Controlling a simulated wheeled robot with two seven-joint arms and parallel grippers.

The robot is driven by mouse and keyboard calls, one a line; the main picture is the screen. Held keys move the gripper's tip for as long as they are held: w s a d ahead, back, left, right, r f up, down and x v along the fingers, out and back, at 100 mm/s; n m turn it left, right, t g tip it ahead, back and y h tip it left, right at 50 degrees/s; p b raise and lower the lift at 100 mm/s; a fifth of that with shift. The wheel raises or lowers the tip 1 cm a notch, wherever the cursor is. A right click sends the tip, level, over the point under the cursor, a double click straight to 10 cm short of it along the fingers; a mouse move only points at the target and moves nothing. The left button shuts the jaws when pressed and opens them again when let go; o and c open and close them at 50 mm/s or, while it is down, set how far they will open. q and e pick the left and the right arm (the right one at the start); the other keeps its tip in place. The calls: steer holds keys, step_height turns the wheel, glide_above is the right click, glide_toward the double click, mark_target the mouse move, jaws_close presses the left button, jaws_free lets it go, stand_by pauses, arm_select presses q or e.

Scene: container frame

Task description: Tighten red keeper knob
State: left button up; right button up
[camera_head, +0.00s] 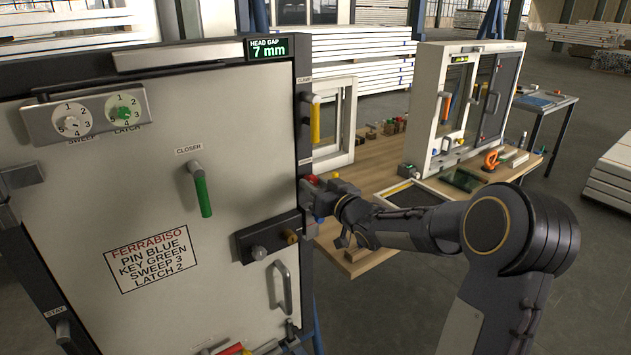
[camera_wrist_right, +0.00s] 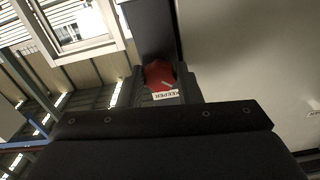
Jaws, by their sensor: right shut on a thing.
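The red keeper knob (camera_wrist_right: 160,75) sits on the dark edge of the door frame, above a white label reading KEEPER (camera_wrist_right: 166,95). Dark finger parts stand on both sides of it in the right wrist view. My right gripper (camera_head: 312,197) is at the right edge of the door, shut on the knob, which it mostly hides in the head view. The grey door (camera_head: 150,215) stands upright at the left. A green display (camera_head: 269,49) on top reads HEAD GAP 7 mm. My left gripper is not in view.
A wooden workbench (camera_head: 375,160) with a window frame stands behind my right arm.

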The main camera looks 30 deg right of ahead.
steer(key=m+p, duration=0.2)
steer(key=m, duration=0.3)
steer(key=shift+m, duration=0.3)
steer(key=shift+m+p, duration=0.9)
steer(key=shift+m, duration=1.2)
steer(key=shift+a, duration=0.1)
steer(key=o, duration=1)
steer(key=shift+s, duration=0.1)
